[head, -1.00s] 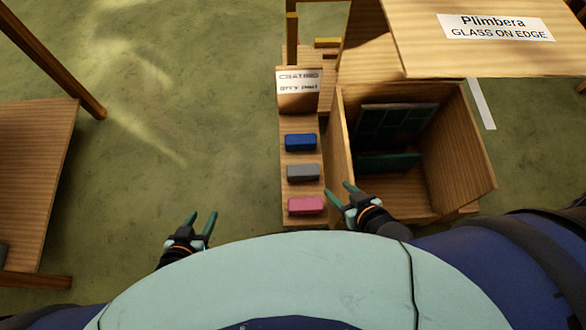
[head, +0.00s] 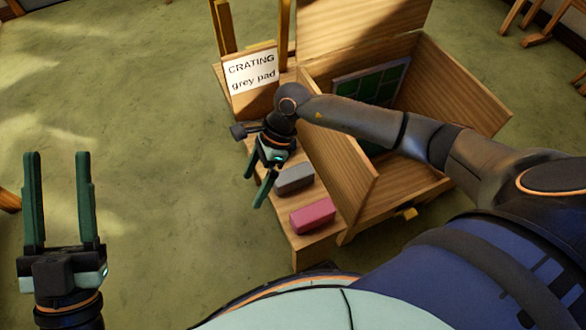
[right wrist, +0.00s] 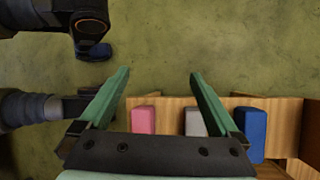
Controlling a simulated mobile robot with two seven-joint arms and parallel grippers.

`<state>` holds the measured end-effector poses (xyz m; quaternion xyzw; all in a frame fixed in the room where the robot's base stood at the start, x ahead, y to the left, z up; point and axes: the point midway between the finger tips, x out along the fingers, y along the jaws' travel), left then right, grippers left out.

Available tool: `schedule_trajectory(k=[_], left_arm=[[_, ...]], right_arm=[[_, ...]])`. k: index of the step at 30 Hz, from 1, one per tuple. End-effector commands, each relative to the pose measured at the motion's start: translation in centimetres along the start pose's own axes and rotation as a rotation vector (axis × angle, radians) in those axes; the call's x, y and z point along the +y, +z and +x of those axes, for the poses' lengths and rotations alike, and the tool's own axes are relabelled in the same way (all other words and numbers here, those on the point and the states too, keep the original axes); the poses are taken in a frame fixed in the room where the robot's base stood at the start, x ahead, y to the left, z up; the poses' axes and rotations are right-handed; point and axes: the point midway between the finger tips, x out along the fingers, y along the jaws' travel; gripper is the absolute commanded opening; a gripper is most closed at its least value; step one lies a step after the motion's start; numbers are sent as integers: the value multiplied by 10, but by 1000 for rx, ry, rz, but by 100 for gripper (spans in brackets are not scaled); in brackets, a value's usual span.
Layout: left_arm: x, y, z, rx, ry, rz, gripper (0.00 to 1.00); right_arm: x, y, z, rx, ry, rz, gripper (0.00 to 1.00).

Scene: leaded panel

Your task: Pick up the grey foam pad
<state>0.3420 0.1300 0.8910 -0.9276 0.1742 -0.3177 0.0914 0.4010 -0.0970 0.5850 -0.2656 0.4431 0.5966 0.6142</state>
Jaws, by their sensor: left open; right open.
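The grey foam pad (head: 294,178) lies on a narrow wooden shelf (head: 310,243) beside the crate, between the pink and blue pads. My right gripper (head: 255,190) is open and empty, just left of the grey pad and apart from it in the head view. In the right wrist view the grey pad (right wrist: 194,122) is beyond the right-hand finger, which partly covers it. My left gripper (head: 58,156) is open and empty, far left over the floor.
A pink pad (head: 312,215) lies nearest on the shelf. A blue pad (right wrist: 251,130) shows in the wrist view; my right arm hides it in the head view. A sign (head: 252,72) reads "CRATING grey pad". The wooden crate (head: 460,85) holds a green panel (head: 372,84).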

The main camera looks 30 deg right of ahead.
Motion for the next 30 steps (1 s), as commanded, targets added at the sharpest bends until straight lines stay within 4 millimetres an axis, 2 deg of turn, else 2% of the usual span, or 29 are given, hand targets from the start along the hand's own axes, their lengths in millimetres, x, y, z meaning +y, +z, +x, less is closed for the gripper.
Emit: schedule_trajectory(k=[1, 3, 6, 10, 18, 26, 30], left_arm=[[6, -1, -9, 58, 6, 14, 50], [8, -13, -12, 120, 12, 28, 50], [10, -25, -15, 178, 17, 40, 50], [12, -30, -18, 208, 21, 43, 50], [18, -16, -26, 202, 26, 17, 50], [20, -10, -29, 197, 27, 2, 50], [22, -3, -34, 194, 29, -6, 50]], right_arm=[[-25, -34, 1, 130, -56, -53, 98], [-46, -66, -13, 285, -108, -100, 98], [-65, -94, -32, 431, -154, -131, 98], [-75, -112, -36, 506, -174, -142, 98], [-84, -134, 5, 508, -174, -141, 98], [-88, -142, 21, 506, -176, -142, 98], [-89, -148, 36, 504, -173, -141, 98]])
